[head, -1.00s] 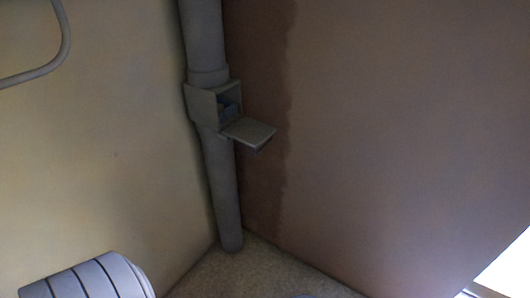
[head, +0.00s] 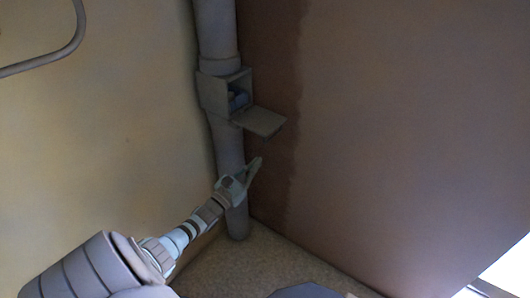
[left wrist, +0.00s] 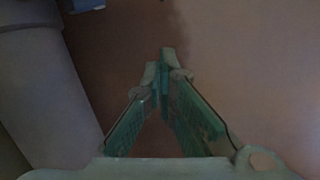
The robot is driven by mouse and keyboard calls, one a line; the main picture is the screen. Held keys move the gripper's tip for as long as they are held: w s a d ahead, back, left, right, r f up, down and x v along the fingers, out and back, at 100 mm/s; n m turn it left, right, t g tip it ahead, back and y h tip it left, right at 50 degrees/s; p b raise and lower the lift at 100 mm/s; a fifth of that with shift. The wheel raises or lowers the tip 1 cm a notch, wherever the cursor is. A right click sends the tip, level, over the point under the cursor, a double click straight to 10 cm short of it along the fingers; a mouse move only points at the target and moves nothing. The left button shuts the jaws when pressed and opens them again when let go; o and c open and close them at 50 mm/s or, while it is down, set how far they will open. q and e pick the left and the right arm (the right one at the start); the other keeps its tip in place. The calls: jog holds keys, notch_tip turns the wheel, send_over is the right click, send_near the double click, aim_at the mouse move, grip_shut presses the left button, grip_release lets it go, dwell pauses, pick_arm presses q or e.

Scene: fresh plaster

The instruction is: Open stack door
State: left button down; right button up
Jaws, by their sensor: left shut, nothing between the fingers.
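The grey stack pipe (head: 228,150) runs down the corner, with a box-like housing (head: 212,92) on it. The stack door (head: 260,121) is a flap hanging out from the lower edge of the housing, swung down to about level. The opening above it shows a bluish thing (head: 238,98) inside. My left gripper (head: 257,163) is below the door, in front of the lower pipe, shut and empty, apart from the door. In the left wrist view its fingers (left wrist: 160,68) meet at the tips, with the pipe (left wrist: 45,90) at left. My right gripper is not in view.
A yellowish wall (head: 110,150) stands at left and a brown wall (head: 400,130) at right, meeting behind the pipe. A bent grey rail (head: 76,30) is at top left. The speckled floor (head: 240,270) looks clear. A bright opening (head: 510,270) shows at lower right.

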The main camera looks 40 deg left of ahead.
pick_arm(q)
jog(key=w+r, duration=0.4)
jog(key=shift+w+d+r, duration=0.15)
jog(key=shift+d+r, duration=0.2)
jog(key=shift+r, duration=0.05)
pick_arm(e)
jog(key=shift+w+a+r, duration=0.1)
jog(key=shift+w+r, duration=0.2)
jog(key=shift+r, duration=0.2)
